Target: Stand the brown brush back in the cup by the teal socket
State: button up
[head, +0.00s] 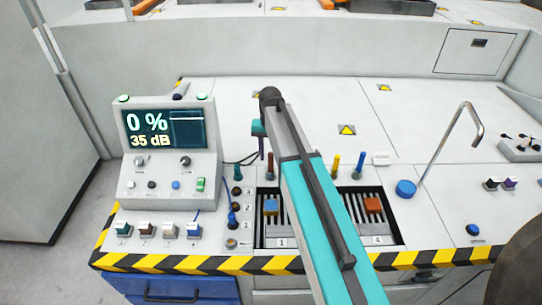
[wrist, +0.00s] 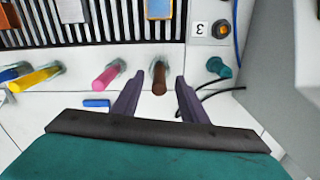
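The brown brush (head: 270,166) stands upright at the back of the console, just left of my arm. In the wrist view the brown brush (wrist: 159,80) is seen from above, with a blurred pale base around its foot, probably its cup. My gripper (wrist: 160,76) is open, with one dark purple finger on each side of the brush; a gap shows on both sides. In the head view my gripper (head: 262,148) is beside the brush, partly hidden by its own wrist. A teal piece (wrist: 219,68), maybe the socket, is to the right in the wrist view.
A pink brush (wrist: 106,77) and a yellow brush (wrist: 38,79) stand in the same row; a blue one (head: 359,166) is farther right. Black cables (wrist: 205,98) run close to one finger. The screen box (head: 168,150) stands left.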

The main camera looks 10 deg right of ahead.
notch_tip(320, 180, up, 13)
jog(key=b, duration=0.3)
jog(key=shift+r, duration=0.15)
dwell(0.5)
dwell(0.9)
notch_tip(320, 180, up, 9)
jog(key=p, duration=0.9)
jog(key=shift+r, duration=0.15)
jog(key=shift+r+p, duration=0.1)
jog(key=shift+p, duration=0.2)
jog(key=shift+r, duration=0.25)
